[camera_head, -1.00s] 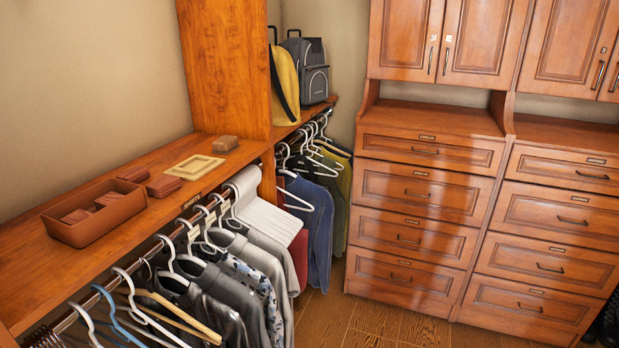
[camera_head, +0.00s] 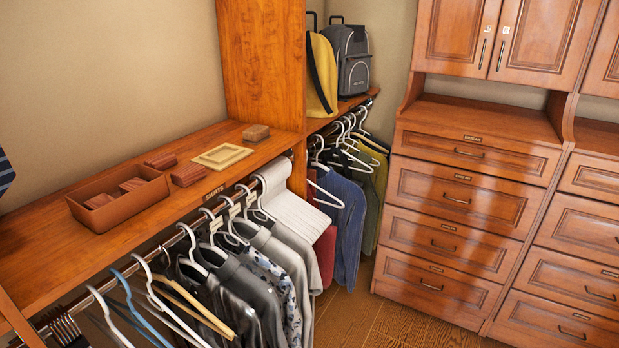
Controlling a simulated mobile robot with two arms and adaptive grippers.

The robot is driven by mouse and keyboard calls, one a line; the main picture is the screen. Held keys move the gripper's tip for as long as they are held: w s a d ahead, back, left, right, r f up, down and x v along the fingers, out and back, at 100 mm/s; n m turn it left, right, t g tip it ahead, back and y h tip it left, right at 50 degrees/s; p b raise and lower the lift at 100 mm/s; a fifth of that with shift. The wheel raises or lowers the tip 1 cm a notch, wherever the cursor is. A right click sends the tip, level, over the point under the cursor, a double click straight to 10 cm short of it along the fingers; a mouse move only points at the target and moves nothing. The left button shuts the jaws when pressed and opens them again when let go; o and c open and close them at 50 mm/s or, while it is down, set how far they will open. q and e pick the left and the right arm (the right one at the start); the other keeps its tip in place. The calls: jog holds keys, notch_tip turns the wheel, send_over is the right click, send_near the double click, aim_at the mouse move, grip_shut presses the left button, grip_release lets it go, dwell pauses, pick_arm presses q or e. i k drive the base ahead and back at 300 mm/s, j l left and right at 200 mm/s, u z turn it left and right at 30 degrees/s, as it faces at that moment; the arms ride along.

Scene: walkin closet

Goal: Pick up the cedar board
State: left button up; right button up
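Several small wooden pieces rest on the wooden shelf (camera_head: 190,204) at left; none is clearly marked as the cedar board. Two reddish-brown boards lie loose on it, one nearer (camera_head: 187,175) and one behind (camera_head: 161,161). An open brown box (camera_head: 118,211) to their left holds more reddish-brown pieces (camera_head: 131,184). A flat pale-yellow framed tray (camera_head: 222,156) lies right of the loose boards. A small brown block (camera_head: 256,132) sits behind it by the upright panel. Neither of my grippers is in view.
Shirts on hangers (camera_head: 245,270) hang from a rail below the shelf's front edge. A tall wooden panel (camera_head: 264,65) closes the shelf's far end. A yellow bag (camera_head: 321,75) and a grey backpack (camera_head: 349,62) stand beyond. Drawer cabinets (camera_head: 455,215) line the right. Little floor shows.

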aim_at(311, 173)
jog(key=i+l, duration=0.3)
jog(key=i+l+u, duration=0.1)
jog(key=i+l, duration=0.2)
jog(key=l, duration=0.2)
jog(key=i+l, duration=0.3)
jog(key=l, duration=0.15)
jog(key=i+l+u, duration=0.1)
jog(key=i+l, duration=0.15)
jog(key=l, duration=0.15)
